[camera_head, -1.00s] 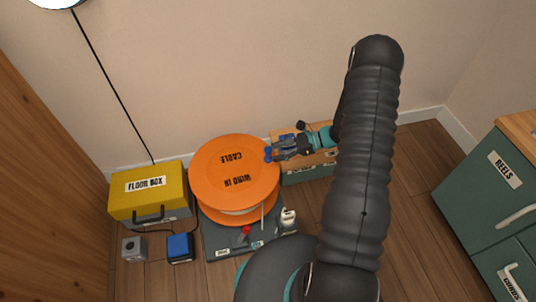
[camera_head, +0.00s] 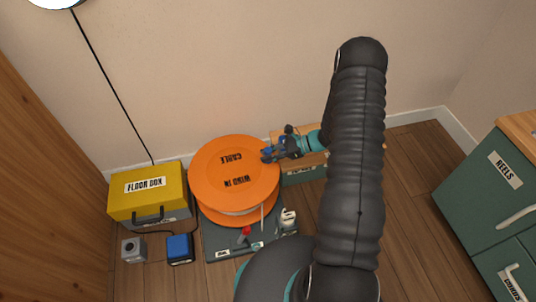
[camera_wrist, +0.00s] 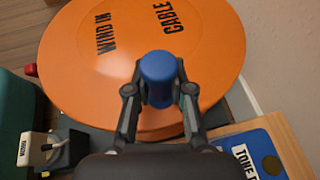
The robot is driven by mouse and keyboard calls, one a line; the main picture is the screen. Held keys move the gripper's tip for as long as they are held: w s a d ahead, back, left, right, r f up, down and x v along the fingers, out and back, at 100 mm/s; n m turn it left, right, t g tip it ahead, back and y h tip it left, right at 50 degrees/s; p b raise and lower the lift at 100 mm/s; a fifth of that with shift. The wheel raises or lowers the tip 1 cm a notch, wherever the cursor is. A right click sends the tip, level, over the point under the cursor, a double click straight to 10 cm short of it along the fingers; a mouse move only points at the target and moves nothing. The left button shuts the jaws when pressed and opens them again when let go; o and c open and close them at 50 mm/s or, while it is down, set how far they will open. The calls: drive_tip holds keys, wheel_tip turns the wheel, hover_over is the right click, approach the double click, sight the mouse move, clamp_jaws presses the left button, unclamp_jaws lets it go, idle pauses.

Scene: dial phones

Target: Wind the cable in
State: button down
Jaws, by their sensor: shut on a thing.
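The orange cable reel (camera_head: 212,176), lettered "CABLE" and "WIND IN", lies flat on a dark base (camera_head: 215,240) on the floor. Its disc (camera_wrist: 110,75) fills the upper part of the wrist view. A blue crank knob (camera_wrist: 159,72) stands up near the disc's edge. My gripper (camera_wrist: 158,92) is shut on the knob, one finger on each side. In the head view my gripper (camera_head: 271,153) is at the reel's right edge. A little pale cable shows below the top disc, and most of the winding is hidden.
A yellow floor box (camera_head: 149,193) stands left of the reel, with a grey box (camera_head: 133,249) and a blue box (camera_head: 179,248) in front. A wooden-topped unit (camera_head: 302,177) is close on the right, below my wrist. The wall is just behind. A green cabinet (camera_head: 490,190) stands far right.

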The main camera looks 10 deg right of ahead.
drive_tip(key=shift+w+a+b, duration=0.2)
drive_tip(key=shift+w+b, duration=0.15)
drive_tip(key=shift+w, duration=0.55)
drive_tip(key=shift+w+a+b, duration=0.2)
drive_tip(key=shift+w+b, duration=0.15)
drive_tip(key=shift+w, duration=0.5)
drive_tip(key=c, duration=1)
unclamp_jaws()
drive_tip(key=shift+d, duration=0.1)
drive_tip(key=v, duration=1.2)
